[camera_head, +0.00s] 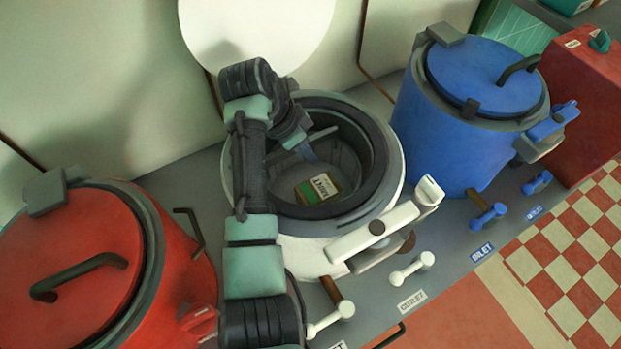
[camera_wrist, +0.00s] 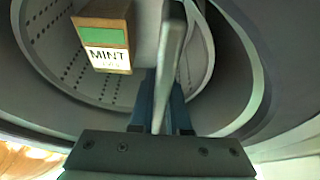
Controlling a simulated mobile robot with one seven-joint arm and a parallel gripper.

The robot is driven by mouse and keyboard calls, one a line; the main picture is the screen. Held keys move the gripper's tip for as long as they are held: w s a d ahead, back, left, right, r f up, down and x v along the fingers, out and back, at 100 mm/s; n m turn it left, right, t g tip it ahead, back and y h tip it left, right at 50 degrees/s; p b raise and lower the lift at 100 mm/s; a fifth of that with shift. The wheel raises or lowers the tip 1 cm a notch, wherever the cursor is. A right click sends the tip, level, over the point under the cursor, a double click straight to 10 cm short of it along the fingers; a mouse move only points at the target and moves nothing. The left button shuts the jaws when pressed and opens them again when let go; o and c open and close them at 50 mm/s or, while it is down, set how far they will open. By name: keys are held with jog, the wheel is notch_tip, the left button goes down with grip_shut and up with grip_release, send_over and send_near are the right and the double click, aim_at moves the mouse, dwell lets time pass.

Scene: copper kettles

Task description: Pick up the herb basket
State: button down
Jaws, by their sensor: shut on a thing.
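The herb basket is a grey round bowl with perforated walls (camera_wrist: 60,60), inside the open white kettle (camera_head: 393,185). In the head view the basket's grey inside (camera_head: 345,165) shows below the kettle's dark rim. A box labelled MINT (camera_head: 318,188), brown with a green band, lies in the basket; it also shows in the wrist view (camera_wrist: 105,38). A pale bar handle (camera_wrist: 172,50) crosses the basket. My gripper (camera_head: 308,152) reaches down into the kettle, and its blue fingers (camera_wrist: 165,95) are shut on this handle. I cannot tell whether the basket is raised.
A red lidded kettle (camera_head: 75,265) stands on the left and a blue lidded kettle (camera_head: 450,130) on the right. White levers (camera_head: 375,232) stick out at the white kettle's front. A red box (camera_head: 585,100) is at far right. A pale wall is close behind.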

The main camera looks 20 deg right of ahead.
jog(key=shift+r, duration=0.15)
notch_tip(320, 180, up, 37)
jog(key=p, duration=2.3)
dwell(0.4)
